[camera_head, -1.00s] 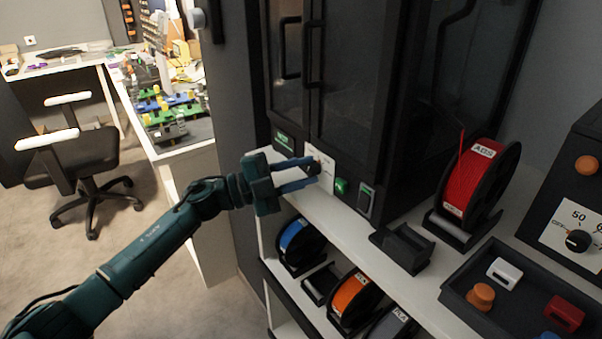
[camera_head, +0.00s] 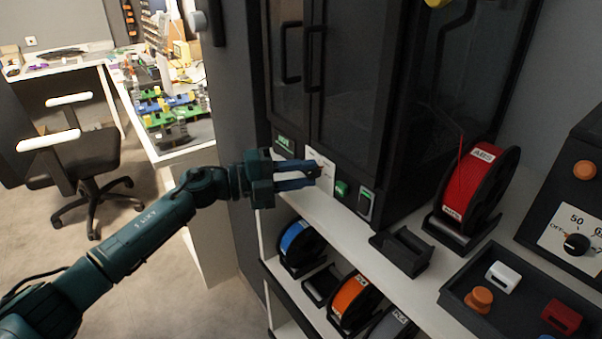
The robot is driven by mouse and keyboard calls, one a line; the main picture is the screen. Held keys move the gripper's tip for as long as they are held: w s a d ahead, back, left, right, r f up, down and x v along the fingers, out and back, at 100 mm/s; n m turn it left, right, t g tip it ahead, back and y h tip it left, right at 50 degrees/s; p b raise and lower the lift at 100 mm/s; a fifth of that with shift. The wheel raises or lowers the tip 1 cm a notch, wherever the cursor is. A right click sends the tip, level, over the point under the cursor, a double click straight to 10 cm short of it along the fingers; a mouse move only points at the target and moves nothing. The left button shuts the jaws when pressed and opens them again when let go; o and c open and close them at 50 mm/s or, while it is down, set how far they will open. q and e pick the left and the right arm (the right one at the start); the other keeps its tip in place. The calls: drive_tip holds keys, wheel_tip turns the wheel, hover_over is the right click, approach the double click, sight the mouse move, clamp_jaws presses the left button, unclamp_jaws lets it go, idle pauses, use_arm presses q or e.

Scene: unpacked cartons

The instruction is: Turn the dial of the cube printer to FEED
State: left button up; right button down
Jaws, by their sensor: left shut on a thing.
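The cube printer (camera_head: 345,95) is the tall black cabinet with dark doors on the white shelf. Its dial (camera_head: 316,170) sits on a white plate (camera_head: 325,165) low on its front, between a small green-lit display and a green button (camera_head: 341,189). My left gripper (camera_head: 310,174) reaches in from the left with its fingers around the dial, shut on it. The fingers hide most of the dial and part of the plate, so its setting and the labels cannot be read. My right gripper is not in view.
A red filament spool (camera_head: 472,190) on a holder and an empty black holder (camera_head: 402,248) stand right of the printer. A black tray (camera_head: 465,300) with small parts and a box with a second dial (camera_head: 577,244) are farther right. More spools sit on the shelf below.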

use_arm(q)
drive_tip(key=o, duration=1)
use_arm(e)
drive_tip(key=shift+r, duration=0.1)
use_arm(q)
drive_tip(key=v, duration=1.3)
drive_tip(key=shift+s+a+b, duration=0.1)
drive_tip(key=shift+b, duration=0.3)
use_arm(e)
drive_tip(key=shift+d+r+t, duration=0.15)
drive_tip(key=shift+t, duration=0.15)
